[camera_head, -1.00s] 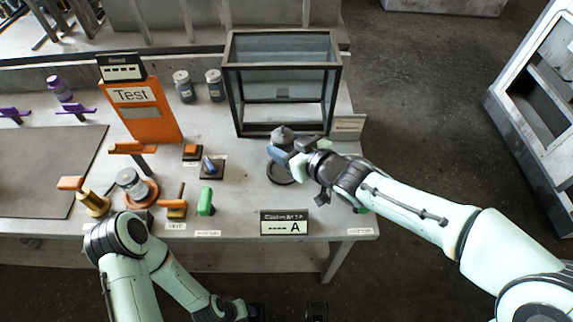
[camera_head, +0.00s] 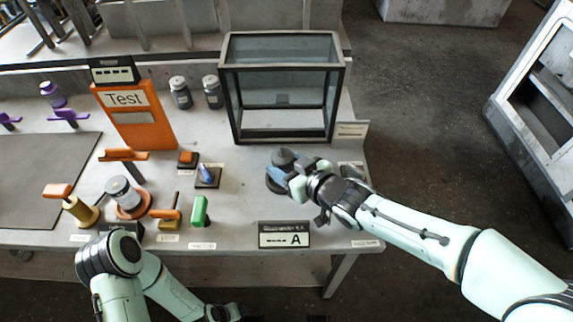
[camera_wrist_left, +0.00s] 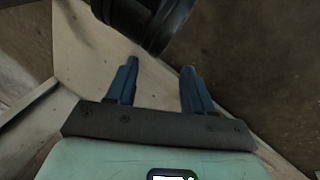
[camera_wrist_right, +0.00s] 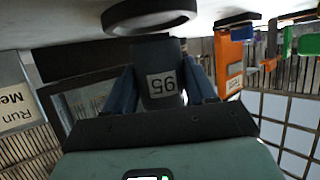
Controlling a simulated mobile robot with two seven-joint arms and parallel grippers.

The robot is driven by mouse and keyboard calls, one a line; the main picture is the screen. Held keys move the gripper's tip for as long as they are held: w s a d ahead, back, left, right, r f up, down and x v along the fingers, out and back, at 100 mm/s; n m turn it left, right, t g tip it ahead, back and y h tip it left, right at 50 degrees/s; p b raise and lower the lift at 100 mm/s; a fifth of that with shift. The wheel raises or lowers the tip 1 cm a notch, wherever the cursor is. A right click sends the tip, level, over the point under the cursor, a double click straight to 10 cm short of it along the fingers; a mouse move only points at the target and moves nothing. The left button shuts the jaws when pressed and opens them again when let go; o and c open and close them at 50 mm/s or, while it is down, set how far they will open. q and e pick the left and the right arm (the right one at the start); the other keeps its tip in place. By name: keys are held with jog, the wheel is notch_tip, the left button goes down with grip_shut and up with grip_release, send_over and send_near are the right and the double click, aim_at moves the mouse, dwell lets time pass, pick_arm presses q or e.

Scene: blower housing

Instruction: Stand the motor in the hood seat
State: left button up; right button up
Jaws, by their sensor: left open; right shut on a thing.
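The motor (camera_head: 283,157), a dark grey cylinder with a narrower top, stands upright in my right gripper (camera_head: 290,176) at the right part of the bench. In the right wrist view the motor (camera_wrist_right: 161,86) shows a "95" label between the two blue fingers, which are shut on it. A dark round ring (camera_wrist_right: 150,14), seemingly the seat, lies at the motor's lower end. In the head view this ring is mostly hidden behind the motor and gripper. I cannot tell whether the motor rests in it. My left gripper (camera_wrist_left: 160,68) is open and empty, low before the bench.
A glass case (camera_head: 280,85) with a dark frame stands just behind the motor. A sign marked A (camera_head: 284,235) is at the front edge. An orange Test stand (camera_head: 135,115), two grey jars (camera_head: 181,93) and several coloured handled parts (camera_head: 200,210) stand to the left.

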jog(key=shift+f+b, duration=0.4)
jog(key=shift+f, duration=0.05)
jog(key=o, duration=1.5)
jog(key=shift+c, duration=0.2)
pick_arm(q)
jog(key=shift+w+a+f, duration=0.35)
jog(key=shift+w+f, duration=0.1)
jog(key=shift+w, duration=0.2)
pick_arm(e)
jog(key=shift+r+p, duration=0.7)
jog(key=shift+r, duration=0.05)
pick_arm(q)
jog(key=s+d+r+g+h+p, duration=0.1)
jog(key=s+d+r+g+p, duration=0.1)
jog(key=s+d+r+p, duration=0.2)
jog(key=s+r+p, duration=0.1)
jog(key=s+r, duration=0.2)
jog(key=s, duration=0.2)
jog(key=shift+s+d+r+m+g+p, duration=0.2)
jog(key=shift+r+m+g+p, duration=0.1)
jog(key=shift+r+g, duration=0.1)
pick_arm(e)
jog(key=v, duration=1.2)
jog(key=shift+f, duration=0.25)
